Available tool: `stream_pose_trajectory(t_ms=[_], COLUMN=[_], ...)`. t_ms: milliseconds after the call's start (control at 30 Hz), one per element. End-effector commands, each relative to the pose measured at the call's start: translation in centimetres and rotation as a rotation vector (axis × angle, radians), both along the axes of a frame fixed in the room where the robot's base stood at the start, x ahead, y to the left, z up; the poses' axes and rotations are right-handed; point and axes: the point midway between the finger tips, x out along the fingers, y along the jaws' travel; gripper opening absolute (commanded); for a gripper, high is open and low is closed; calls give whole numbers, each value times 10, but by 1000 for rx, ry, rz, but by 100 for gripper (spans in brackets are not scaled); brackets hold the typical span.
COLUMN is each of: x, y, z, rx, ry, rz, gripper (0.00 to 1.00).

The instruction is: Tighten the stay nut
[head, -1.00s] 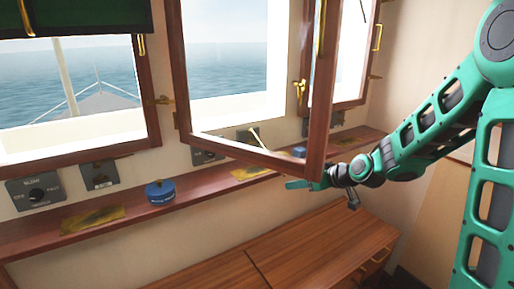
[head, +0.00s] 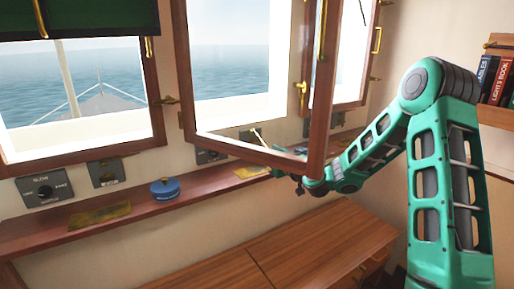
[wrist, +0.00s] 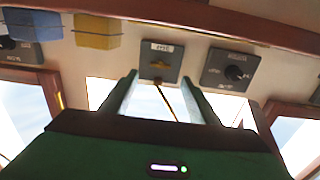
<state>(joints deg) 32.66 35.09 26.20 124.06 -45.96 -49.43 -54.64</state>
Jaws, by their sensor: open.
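The hinged window sash (head: 318,110) stands swung open into the room. In the wrist view a thin yellow-brown rod (wrist: 165,102) shows between my fingers, against the bright window. I cannot make out the stay nut in either view. My gripper (head: 279,173) is low by the sash's bottom corner, over the shelf, partly hidden by the sash frame. In the wrist view my gripper (wrist: 160,76) has its two fingers apart, with nothing held.
A wooden shelf (head: 40,236) under the windows carries a blue round tin (head: 165,189) and yellow cloths (head: 100,215). Switch panels (head: 45,188) line the wall above. A wooden cabinet (head: 300,245) stands below. Books (head: 497,80) stand at the right. The open sash is close to my arm.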

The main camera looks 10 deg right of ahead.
Motion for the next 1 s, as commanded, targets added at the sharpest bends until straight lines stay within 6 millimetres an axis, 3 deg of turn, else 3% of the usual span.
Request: stream_pose_trajectory(t_ms=[200, 433, 900, 1000], x=[38, 68, 78, 78], y=[12, 21, 24, 24], z=[0, 0, 0, 0], rx=[-1, -1, -1, -1], ry=[-1, 0, 2, 2], rz=[1, -1, -2, -2], gripper=[55, 55, 55, 31])
